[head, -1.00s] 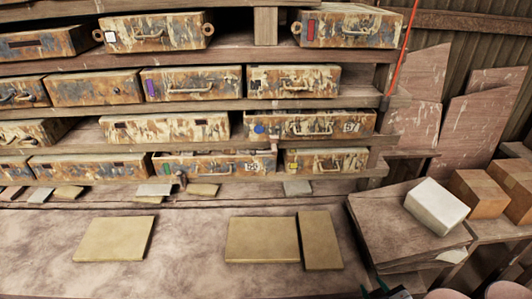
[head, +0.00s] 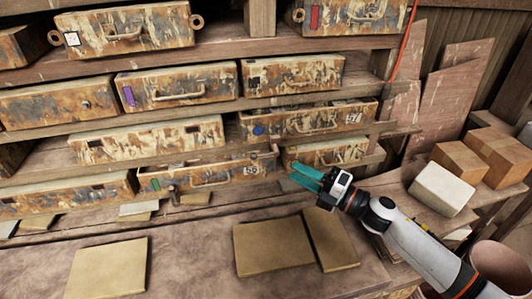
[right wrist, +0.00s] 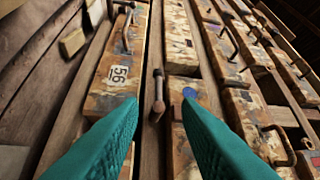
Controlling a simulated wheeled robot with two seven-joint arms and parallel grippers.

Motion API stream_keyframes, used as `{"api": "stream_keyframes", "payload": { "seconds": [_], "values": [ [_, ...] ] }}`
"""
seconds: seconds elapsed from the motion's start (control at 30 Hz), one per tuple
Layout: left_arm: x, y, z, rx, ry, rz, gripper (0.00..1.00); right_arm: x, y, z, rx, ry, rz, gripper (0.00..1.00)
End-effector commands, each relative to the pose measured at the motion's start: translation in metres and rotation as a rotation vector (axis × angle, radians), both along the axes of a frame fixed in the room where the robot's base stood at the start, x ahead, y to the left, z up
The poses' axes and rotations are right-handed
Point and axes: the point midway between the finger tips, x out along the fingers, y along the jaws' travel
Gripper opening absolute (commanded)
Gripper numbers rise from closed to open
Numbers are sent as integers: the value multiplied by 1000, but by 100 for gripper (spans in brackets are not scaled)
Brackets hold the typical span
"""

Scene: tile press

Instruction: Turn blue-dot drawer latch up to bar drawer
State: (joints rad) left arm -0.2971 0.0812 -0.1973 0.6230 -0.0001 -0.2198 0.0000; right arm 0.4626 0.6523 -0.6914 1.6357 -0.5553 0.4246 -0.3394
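The blue-dot drawer (head: 285,125) is a rust-streaked box with a blue dot at its left end, in the right part of the rack. In the right wrist view its blue dot (right wrist: 189,93) shows near a fingertip. The latch (right wrist: 158,95) is a small brown bar with a knobbed end. It lies along the shelf edge between this drawer and the lower drawer marked 56 (right wrist: 112,78). My right gripper (head: 307,178) has teal fingers, open and empty, pointing at the rack. In the wrist view the latch appears between the fingertips; contact does not show. My left gripper is not in view.
A second latch (head: 173,194) stands by the green-tag drawer (head: 215,174). Tan tiles (head: 272,247) lie on the bench (head: 190,265) below. A white block (head: 441,190) and cardboard-coloured boxes (head: 478,155) stand at the right. An orange cord (head: 403,40) hangs beside the rack.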

Motion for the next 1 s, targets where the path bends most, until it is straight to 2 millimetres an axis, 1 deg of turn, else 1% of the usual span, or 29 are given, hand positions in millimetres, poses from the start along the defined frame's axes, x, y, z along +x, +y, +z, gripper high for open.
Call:
{"api": "stream_keyframes", "payload": {
  "seconds": [0.03,0.07,0.17,0.27,0.4,0.5,0.6,0.87,1.0],
  "values": [
    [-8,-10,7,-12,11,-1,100,7,11,8,5,-2,1,31],
    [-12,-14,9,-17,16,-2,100,10,16,8,5,-2,1,31],
    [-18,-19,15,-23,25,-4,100,21,33,11,5,-1,0,31],
    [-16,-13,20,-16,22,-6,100,31,49,13,5,-1,0,31],
    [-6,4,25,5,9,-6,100,42,64,14,4,1,-1,31],
    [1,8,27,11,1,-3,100,46,70,14,3,1,-1,31],
    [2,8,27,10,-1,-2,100,48,74,14,3,0,-2,31],
    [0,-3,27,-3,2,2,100,48,74,13,3,1,-1,31],
    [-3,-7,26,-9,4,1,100,48,74,13,3,1,-1,8]
  ]
}}
